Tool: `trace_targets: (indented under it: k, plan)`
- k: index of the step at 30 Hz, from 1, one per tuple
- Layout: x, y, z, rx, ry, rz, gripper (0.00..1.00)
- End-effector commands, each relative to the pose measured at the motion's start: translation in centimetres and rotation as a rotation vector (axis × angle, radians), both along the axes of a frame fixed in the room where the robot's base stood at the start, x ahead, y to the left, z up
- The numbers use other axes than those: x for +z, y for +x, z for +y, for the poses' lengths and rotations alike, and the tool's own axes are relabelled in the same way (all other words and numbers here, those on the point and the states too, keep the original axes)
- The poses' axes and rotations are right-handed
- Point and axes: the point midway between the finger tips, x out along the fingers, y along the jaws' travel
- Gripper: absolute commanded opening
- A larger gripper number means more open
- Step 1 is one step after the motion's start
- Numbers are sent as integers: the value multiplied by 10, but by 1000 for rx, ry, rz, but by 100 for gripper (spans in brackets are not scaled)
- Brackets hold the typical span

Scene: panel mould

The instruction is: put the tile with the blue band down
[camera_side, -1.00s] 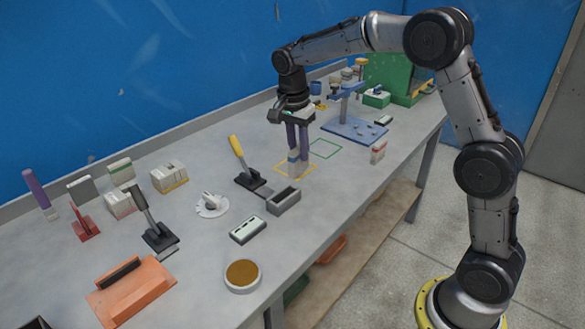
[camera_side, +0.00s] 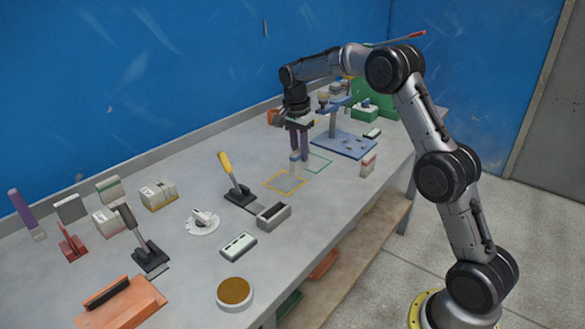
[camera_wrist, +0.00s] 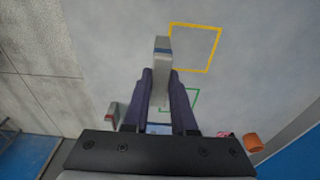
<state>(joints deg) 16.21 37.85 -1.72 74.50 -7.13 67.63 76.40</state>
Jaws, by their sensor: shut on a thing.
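The tile with the blue band (camera_side: 295,164) is a narrow pale grey block held upright in my gripper (camera_side: 299,148). In the wrist view the blue band crosses the tile (camera_wrist: 162,57), and the two purple fingers of my gripper (camera_wrist: 160,85) are shut on it. In the side view the tile shows near the back corner of the yellow outline (camera_side: 285,191), with the green outline (camera_side: 326,160) just to its right. I cannot tell whether its lower end touches the bench.
A white block with a red band (camera_side: 368,166) stands to the right. A blue stand (camera_side: 344,144) is behind. Bench inside both outlines looks clear.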

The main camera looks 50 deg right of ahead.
Motion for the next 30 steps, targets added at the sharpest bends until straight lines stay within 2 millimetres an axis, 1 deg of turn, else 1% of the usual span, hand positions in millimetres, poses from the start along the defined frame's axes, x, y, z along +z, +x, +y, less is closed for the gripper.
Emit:
trace_targets:
  k: [1,3,7,14,20,22,30]
  plan:
    - [-11,7,-3,0,0,3,0]
    - [-21,16,-6,0,0,2,0]
    - [-32,26,-9,0,-1,-2,0]
    - [-44,34,-12,0,0,0,0]
    - [-71,33,-12,1,0,1,0]
    - [-73,34,-12,0,0,0,0]
    - [-74,34,-11,0,-1,-1,0]
